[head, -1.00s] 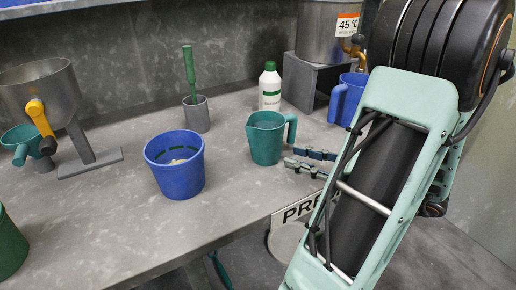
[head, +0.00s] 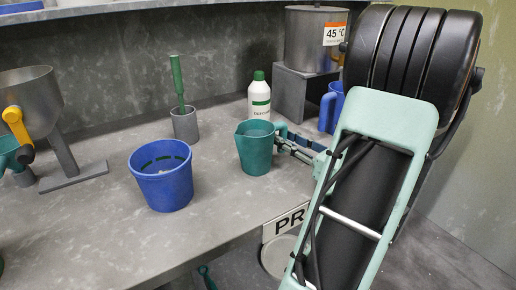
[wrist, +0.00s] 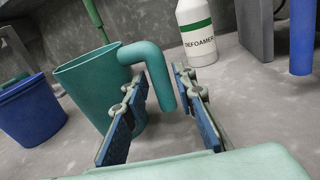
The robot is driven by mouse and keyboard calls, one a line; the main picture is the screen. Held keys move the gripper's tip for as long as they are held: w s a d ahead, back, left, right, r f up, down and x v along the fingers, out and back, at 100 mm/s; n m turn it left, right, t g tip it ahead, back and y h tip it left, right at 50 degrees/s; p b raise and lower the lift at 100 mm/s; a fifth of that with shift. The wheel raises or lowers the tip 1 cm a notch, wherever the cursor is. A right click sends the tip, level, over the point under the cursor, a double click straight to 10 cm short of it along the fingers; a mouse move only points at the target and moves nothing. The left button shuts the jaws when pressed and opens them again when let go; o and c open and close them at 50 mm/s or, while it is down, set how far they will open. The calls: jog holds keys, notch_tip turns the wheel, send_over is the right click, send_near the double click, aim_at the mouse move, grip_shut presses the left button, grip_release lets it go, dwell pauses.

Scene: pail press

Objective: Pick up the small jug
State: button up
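The small jug (head: 254,152) is teal and stands upright on the grey counter, its handle pointing right. In the wrist view the jug (wrist: 84,88) is at left, with its hooked handle (wrist: 157,72) reaching between the fingers. My gripper (head: 294,146) is at the jug's right side, low over the counter. In the wrist view my gripper (wrist: 160,92) is open, with a blue-padded finger on each side of the handle and gaps visible. The left finger overlaps the jug's body in view; I cannot tell if it touches.
A blue pail (head: 162,180) stands left of the jug. A white defoamer bottle (head: 259,97) stands behind it. A blue jug (head: 331,110) is at right, by a grey stand (head: 304,95). A grey cup (head: 185,125) holds a green-handled tool. The counter front is clear.

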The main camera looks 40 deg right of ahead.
jog(key=shift+w, duration=1.05)
grip_shut()
